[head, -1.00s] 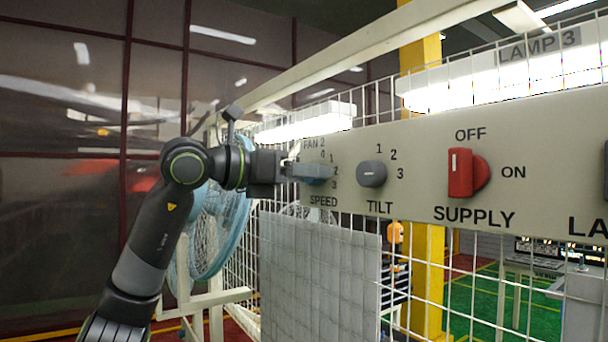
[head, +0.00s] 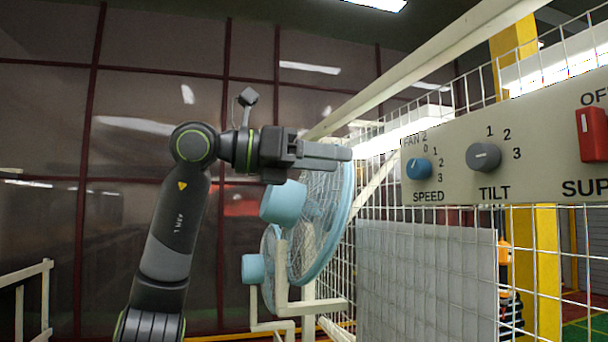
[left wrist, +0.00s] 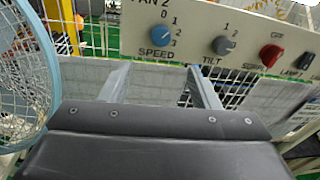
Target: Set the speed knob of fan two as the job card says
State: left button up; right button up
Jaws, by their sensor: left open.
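The blue speed knob (head: 419,168) sits on the cream panel (head: 540,150) under the FAN 2 label, with 0, 1, 2 and 3 printed around it. It also shows in the left wrist view (left wrist: 162,38); I cannot surely tell which number its pale mark faces. My left gripper (head: 343,153) is open and empty, left of the knob and clear of the panel in the head view. In the left wrist view its fingers (left wrist: 160,82) are spread below the knob. No job card is readable. My right gripper is not in view.
The grey tilt knob (head: 484,157) and red supply switch (head: 592,135) are right of the speed knob. Light-blue fans (head: 320,230) stand behind and below my left gripper. A white wire fence (head: 375,195) runs behind the panel, with a grey sheet (head: 425,280) below it.

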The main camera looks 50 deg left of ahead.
pick_arm(q)
jog(key=v, duration=0.3)
jog(key=shift+s+a, duration=0.15)
jog(key=shift+s, duration=0.15)
dwell(0.4)
